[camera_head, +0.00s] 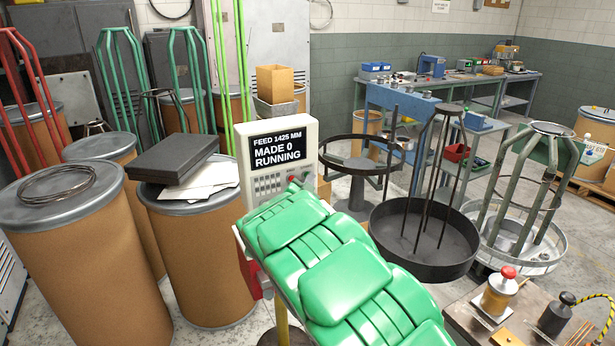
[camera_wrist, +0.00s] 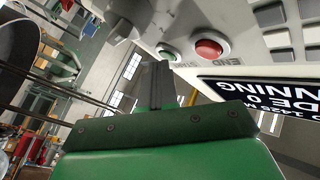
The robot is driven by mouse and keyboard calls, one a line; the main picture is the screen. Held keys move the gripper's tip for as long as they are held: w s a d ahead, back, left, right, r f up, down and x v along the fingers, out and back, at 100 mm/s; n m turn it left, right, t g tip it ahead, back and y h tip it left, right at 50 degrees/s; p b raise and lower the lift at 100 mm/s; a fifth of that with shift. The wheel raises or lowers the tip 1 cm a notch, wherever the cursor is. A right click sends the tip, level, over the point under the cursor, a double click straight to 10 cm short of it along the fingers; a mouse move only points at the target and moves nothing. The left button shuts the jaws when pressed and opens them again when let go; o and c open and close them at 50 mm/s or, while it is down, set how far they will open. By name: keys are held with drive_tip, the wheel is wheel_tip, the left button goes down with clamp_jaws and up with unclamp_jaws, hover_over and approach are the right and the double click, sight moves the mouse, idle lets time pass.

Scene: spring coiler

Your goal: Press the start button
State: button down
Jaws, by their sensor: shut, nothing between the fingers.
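The control box (camera_head: 308,140) is pale, with a dark screen (camera_head: 279,148) that reads "FEED 1425 MM, MADE 0, RUNNING". In the wrist view, the green start button (camera_wrist: 168,54) sits beside the red end button (camera_wrist: 207,49) on the box's panel, with lettering by both. My gripper (camera_wrist: 158,66) is shut and empty. Its dark fingertips appear just below the green button in the picture and overlap its near edge; I cannot tell whether they touch it. In the head view my green arm hides my gripper and the box's lower part.
Cardboard drums (camera_head: 85,235) stand close on the left, one carrying a dark flat box (camera_head: 176,158). A round black tray (camera_head: 425,240) with upright rods is right of my arm. A small bench (camera_head: 460,318) at the lower right bears a red-topped device (camera_head: 499,292).

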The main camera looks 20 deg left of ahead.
drive_tip(key=shift+s+d, duration=0.55)
drive_tip(key=shift+s+d, duration=0.1)
idle(0.3)
drive_tip(key=shift+s+d, duration=1.65)
drive_tip(key=shift+d, duration=0.05)
